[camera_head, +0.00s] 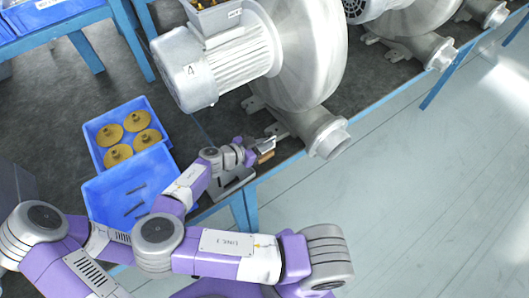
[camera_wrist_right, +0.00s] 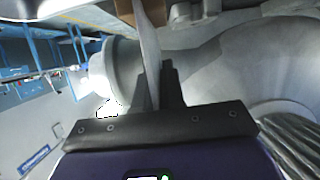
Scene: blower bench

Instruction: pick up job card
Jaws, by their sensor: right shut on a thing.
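My right gripper (camera_head: 262,149) is beside the pipe outlet of the large grey blower, near the bench's front edge. In the right wrist view its two dark fingers (camera_wrist_right: 156,80) are shut on a thin pale sheet seen nearly edge-on, which looks like the job card (camera_wrist_right: 149,42). The card stands out beyond the fingertips, in front of the grey blower casing. Its face and any print cannot be read. In the head view the held piece is too small to make out clearly. My left gripper is not in view.
The blower (camera_head: 305,55), with its motor marked 4 (camera_head: 190,72), stands close to my right gripper. A blue bin (camera_head: 92,136) holds several brass discs; a nearer blue bin (camera_head: 97,201) holds dark pieces. More blowers (camera_head: 425,48) stand at upper right. The floor (camera_head: 430,190) at right is clear.

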